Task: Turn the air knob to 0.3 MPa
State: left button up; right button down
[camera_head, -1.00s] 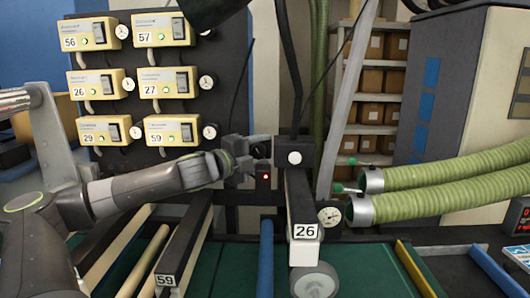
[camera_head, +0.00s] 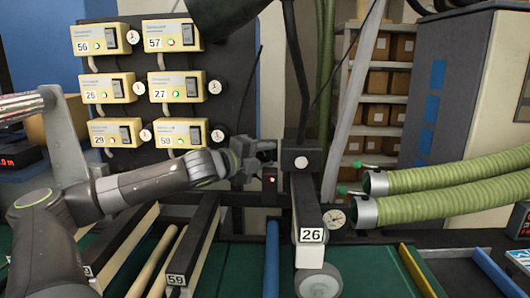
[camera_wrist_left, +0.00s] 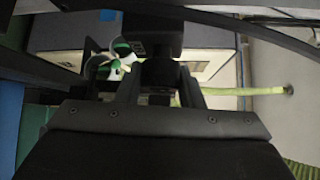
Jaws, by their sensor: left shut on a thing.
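The air knob (camera_wrist_left: 158,72) is a dark round part on the unit tagged 26; in the wrist view it sits between my left gripper's fingers. My left gripper (camera_head: 264,157) reaches in from the left and is shut on this knob, at the left side of the black block (camera_head: 301,160) with a white round button. In the wrist view the gripper (camera_wrist_left: 160,92) hides part of the knob. The pressure gauge (camera_head: 336,214) is a small white dial at the right of the tag 26 (camera_head: 312,235); its reading is too small to tell. My right gripper is not in view.
A small box with a red light (camera_head: 270,179) is just below the gripper. A panel of several yellow control boxes (camera_head: 112,90) stands behind at left. Green hoses (camera_head: 450,185) come in from the right. Rollers and bars, one tagged 59 (camera_head: 176,280), lie below.

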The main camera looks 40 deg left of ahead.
pick_arm(q)
jog(key=shift+a+r+m+g, duration=0.1)
jog(key=shift+r+m+g, duration=0.2)
jog(key=shift+m+g, duration=0.1)
jog(key=shift+m+g+y, duration=0.3)
jog(key=shift+m+g, duration=0.4)
jog(key=o, duration=0.8)
jog(key=shift+w, duration=0.1)
jog(key=shift+o, duration=1)
jog(key=shift+w+f, duration=0.2)
jog(key=shift+f, duration=0.1)
jog(key=shift+s, duration=0.15)
